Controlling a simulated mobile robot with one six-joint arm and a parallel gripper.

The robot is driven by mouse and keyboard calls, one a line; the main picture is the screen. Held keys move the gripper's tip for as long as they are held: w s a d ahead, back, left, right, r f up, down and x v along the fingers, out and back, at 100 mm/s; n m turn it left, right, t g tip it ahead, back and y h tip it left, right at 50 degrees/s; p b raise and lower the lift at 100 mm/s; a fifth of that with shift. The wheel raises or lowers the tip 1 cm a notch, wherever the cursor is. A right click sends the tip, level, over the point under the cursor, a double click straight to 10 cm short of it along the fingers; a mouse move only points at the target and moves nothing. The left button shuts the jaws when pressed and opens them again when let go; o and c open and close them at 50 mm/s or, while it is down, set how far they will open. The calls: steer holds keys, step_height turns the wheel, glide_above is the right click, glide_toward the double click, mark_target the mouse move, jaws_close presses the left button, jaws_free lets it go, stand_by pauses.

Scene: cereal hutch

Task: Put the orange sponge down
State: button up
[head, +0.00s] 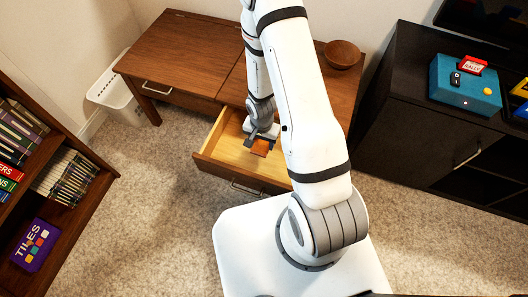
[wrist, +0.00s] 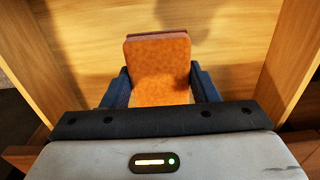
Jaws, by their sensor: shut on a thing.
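The orange sponge (wrist: 158,70) is between the two dark fingers of my gripper (wrist: 160,88) in the wrist view, with a darker band along its far edge. In the head view the sponge (head: 261,147) shows as a small orange patch below my gripper (head: 262,138). My gripper is shut on it, inside the open wooden drawer (head: 225,160). The drawer's pale floor (wrist: 90,40) lies beneath the sponge. I cannot tell whether the sponge touches the floor.
The drawer belongs to a brown wooden hutch (head: 185,50), with a wooden bowl (head: 342,54) on top. A white basket (head: 115,98) stands at left. A black cabinet (head: 420,120) at right carries a teal box (head: 465,85). A bookshelf (head: 75,140) stands at far left.

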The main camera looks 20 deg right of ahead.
step_height(320, 180, down, 8)
steer(key=b, duration=0.7)
steer(key=shift+r, duration=0.1)
steer(key=o, duration=0.6)
steer(key=shift+f, duration=0.2)
steer(key=shift+c, duration=0.2)
steer(key=o, duration=0.5)
steer(key=shift+r, duration=0.2)
